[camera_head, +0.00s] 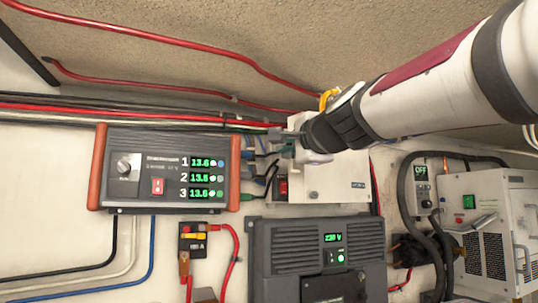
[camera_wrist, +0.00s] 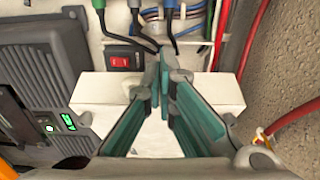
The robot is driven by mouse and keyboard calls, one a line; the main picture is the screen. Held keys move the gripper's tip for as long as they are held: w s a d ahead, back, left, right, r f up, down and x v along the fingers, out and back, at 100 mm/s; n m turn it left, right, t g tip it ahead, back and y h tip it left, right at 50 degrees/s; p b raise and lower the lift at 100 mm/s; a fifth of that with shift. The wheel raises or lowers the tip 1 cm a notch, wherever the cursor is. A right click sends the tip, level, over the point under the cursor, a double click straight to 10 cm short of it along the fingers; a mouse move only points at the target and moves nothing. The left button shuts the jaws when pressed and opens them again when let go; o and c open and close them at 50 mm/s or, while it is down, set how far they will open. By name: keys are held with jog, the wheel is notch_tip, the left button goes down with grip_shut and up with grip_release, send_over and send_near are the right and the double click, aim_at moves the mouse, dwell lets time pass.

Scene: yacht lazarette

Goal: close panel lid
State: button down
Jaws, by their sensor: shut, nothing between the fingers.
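A white wall panel box (camera_head: 300,123) is mounted in the middle of the head view. Its white lid (camera_head: 335,182) stands partly open, and the inside shows on the left with a red switch (camera_head: 282,188) and cables. In the wrist view the lid (camera_wrist: 95,90) is a pale slab below the red switch (camera_wrist: 124,60), partly hidden behind my fingers. My gripper (camera_head: 284,146) is shut and empty at the upper part of the box. Its teal fingers meet in the wrist view (camera_wrist: 165,72), close to the cables. I cannot tell whether they touch the lid.
A meter unit with orange side rails (camera_head: 166,170) is left of the box. A dark grey unit (camera_head: 320,245) sits close below, and a pale vented cabinet (camera_head: 500,220) is at right. Red cables run along the top. A red hose (camera_wrist: 255,45) passes right of my gripper.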

jog(key=w+a+m+h+p, duration=0.4)
jog(key=w+a+h+p, duration=0.2)
jog(key=p, duration=0.4)
jog(key=shift+w+a+m+t+h+p, duration=0.3)
jog(key=shift+w+a+t+h+p, duration=0.15)
jog(key=shift+w, duration=0.6)
